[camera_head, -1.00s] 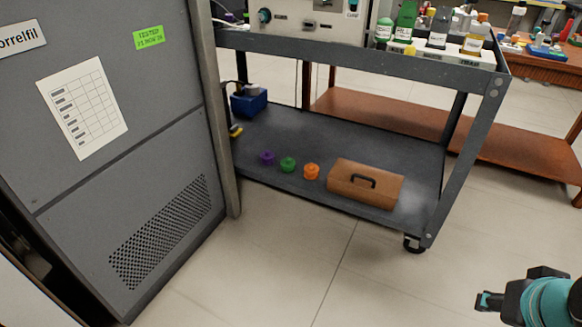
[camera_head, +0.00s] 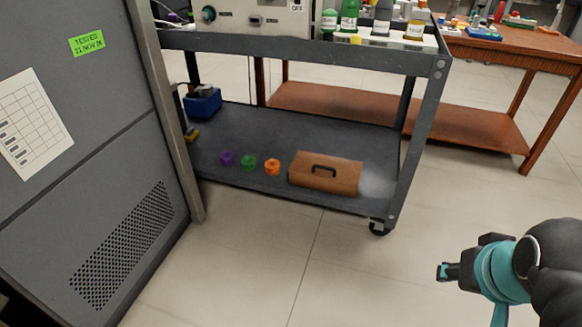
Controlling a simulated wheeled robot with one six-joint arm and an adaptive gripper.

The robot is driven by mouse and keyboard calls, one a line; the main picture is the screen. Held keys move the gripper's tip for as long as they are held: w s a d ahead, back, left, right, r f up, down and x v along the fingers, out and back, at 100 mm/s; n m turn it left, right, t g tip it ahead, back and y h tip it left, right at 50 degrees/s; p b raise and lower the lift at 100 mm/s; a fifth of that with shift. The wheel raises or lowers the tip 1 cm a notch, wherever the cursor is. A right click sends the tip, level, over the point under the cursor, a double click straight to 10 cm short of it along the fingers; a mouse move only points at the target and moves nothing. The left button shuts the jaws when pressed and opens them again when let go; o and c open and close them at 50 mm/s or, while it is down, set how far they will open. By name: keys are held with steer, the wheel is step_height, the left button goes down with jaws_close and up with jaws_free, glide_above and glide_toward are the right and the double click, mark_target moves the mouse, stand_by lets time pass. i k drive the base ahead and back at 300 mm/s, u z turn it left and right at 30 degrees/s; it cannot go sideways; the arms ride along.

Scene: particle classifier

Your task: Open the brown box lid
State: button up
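The brown box (camera_head: 310,182) stands on the lower shelf of the grey cart, near its right front edge. Its lid is closed, and a black handle (camera_head: 324,171) shows on the side facing me. My gripper (camera_head: 440,271), dark with a teal band behind it, is at the lower right of the picture, in front of and to the right of the cart. It is well apart from the box. Its fingers are small and seen from the side, so I cannot tell whether they are open or shut.
Purple (camera_head: 227,158), green (camera_head: 248,163) and orange (camera_head: 272,167) knob-like pieces sit left of the box. The cart's upper shelf (camera_head: 300,50) overhangs it, and a corner post (camera_head: 415,140) stands at right. A grey cabinet (camera_head: 100,170) blocks the left. The floor in front is clear.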

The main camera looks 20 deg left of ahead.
mark_target(340, 170)
steer(key=k, duration=0.55)
steer(key=u, duration=0.5)
steer(key=i, duration=1.5)
steer(key=z, duration=0.45)
